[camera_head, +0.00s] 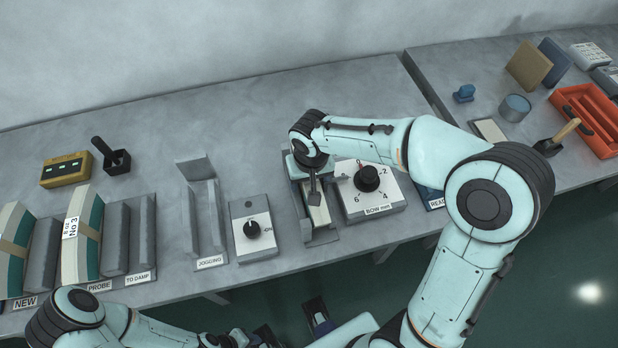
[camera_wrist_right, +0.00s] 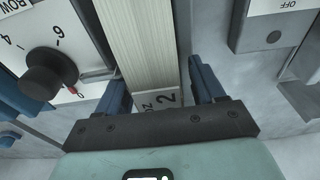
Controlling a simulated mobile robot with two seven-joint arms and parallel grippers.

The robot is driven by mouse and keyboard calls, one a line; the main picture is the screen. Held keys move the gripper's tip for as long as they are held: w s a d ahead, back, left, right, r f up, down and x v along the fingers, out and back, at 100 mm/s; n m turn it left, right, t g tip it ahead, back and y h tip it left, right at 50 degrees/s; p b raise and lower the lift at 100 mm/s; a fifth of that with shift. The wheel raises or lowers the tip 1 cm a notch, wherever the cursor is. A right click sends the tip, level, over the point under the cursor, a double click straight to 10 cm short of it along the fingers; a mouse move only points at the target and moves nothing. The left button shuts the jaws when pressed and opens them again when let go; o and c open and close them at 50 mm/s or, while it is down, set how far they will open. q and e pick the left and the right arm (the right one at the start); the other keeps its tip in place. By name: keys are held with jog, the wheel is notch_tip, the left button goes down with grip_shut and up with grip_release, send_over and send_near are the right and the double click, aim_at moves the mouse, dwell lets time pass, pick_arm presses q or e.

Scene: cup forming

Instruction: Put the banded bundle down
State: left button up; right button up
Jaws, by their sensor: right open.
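A bundle of pale stacked sheets (camera_head: 319,213) lies in a grey holder (camera_head: 300,213) between the ON/OFF knob box and the BOW mm dial. It also shows in the right wrist view (camera_wrist_right: 137,45), with a grey band printed "OZ 2" near my gripper. My right gripper (camera_head: 314,190) is over the bundle. In the right wrist view its open blue fingers (camera_wrist_right: 160,88) stand on either side of the bundle, with gaps visible. The bundle's underside is hidden. My left gripper (camera_head: 236,340) is at the bottom edge, too cut off to tell its jaws.
The BOW mm dial box (camera_head: 370,192) is right of the holder, the knob box (camera_head: 253,228) left. An empty JOGGING rack (camera_head: 203,220) is further left. Banded stacks (camera_head: 82,237) stand in holders at far left. An orange tray (camera_head: 590,118) is on the right bench.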

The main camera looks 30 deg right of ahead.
jog(key=r, duration=0.4)
jog(key=s+r+p, duration=0.1)
jog(key=r, duration=0.7)
jog(key=shift+s+a, duration=0.15)
dwell(0.5)
